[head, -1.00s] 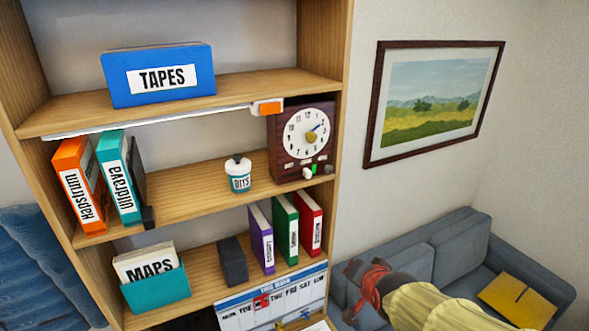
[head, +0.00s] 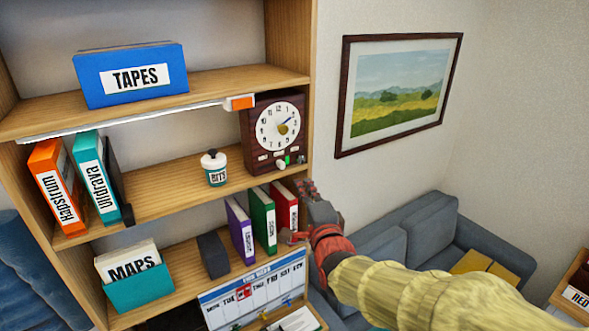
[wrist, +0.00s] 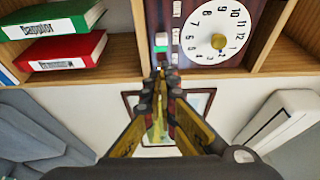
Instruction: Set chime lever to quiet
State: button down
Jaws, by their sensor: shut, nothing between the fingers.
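A dark red-brown clock (head: 262,150) with a white dial (head: 278,126) stands at the right end of the middle shelf. Below its dial are small pale labels, a white knob (head: 281,165) and a green piece (head: 288,159). I cannot tell which part is the chime lever or read the labels. My gripper (head: 307,187) is shut and empty, below and right of the clock's lower edge. In the wrist view its fingertips (wrist: 163,76) lie just under the green piece (wrist: 161,46) in the picture, with the dial (wrist: 215,33) to their right. Contact is not visible.
Green (head: 263,220) and red (head: 285,207) binders stand on the shelf below, close to my gripper. A white jar (head: 214,168) stands left of the clock. An orange-ended strip (head: 239,103) runs along the shelf edge above. A sofa (head: 425,232) is at the right.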

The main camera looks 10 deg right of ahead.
aim_at(281, 165)
jog(key=shift+w, duration=0.15)
jog(key=w+p, duration=0.2)
jog(key=w, duration=0.7)
jog(key=shift+w+d+p, duration=0.15)
jog(key=shift+w+p, duration=0.2)
jog(key=shift+p, duration=0.05)
